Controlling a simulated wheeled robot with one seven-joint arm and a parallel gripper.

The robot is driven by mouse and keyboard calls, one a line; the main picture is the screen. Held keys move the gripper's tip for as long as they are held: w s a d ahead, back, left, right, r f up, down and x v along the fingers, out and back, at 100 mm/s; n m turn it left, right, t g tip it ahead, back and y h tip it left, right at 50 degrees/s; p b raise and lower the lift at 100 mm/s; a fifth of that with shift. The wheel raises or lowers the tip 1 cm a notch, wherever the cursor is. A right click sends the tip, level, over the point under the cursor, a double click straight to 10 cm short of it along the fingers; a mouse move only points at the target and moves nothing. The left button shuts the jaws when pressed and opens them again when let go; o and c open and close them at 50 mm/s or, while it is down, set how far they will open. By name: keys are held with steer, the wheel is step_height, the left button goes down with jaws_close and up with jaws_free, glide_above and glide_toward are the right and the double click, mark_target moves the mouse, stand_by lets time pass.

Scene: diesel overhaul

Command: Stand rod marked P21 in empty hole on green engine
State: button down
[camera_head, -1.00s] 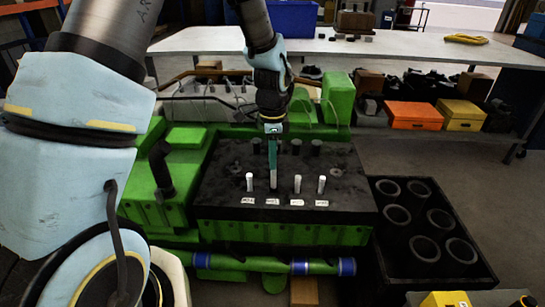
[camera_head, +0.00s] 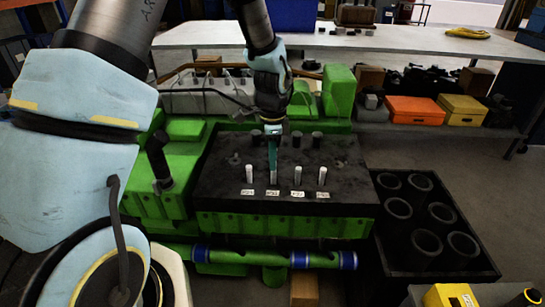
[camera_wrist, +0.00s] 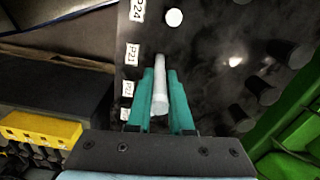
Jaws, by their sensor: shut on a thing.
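The green engine (camera_head: 175,205) carries a black block with white rods standing in a front row, tags beside them. My gripper (camera_head: 272,165) points down at the second rod from the left. In the wrist view its teal fingers (camera_wrist: 161,100) are shut on a white rod (camera_wrist: 159,85), beside the tag P21 (camera_wrist: 132,55). The rod is upright; whether its foot has left the block I cannot tell. Another rod (camera_wrist: 174,18) stands by tag P24 (camera_wrist: 137,10). I cannot make out the empty hole on the engine.
Dark stubs (camera_head: 316,139) rise from the back of the block. A black crate (camera_head: 440,268) with dark cylinders stands at the right. A white bench (camera_head: 400,45) runs behind, with orange (camera_head: 415,110) and yellow (camera_head: 461,110) boxes below it.

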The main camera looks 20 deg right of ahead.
mark_target(272, 173)
steer(key=shift+f+b, duration=1.65)
steer(key=shift+f, duration=1.2)
steer(key=c, duration=0.7)
jaws_free()
steer(key=shift+c, duration=0.2)
step_height(272, 173, up, 11)
steer(key=shift+f+b, duration=0.15)
steer(key=shift+b, duration=0.4)
steer(key=shift+a, duration=0.1)
steer(key=s+a+r+n, duration=0.2)
steer(key=a+n, duration=0.8)
steer(key=a, duration=0.5)
steer(key=s+a+r+n+t+p, duration=0.1)
steer(key=s+a+r+n, duration=0.1)
steer(key=a+n, duration=0.8)
steer(key=a, duration=0.4)
steer(key=shift+a+t, duration=0.3)
steer(key=shift+a, duration=0.05)
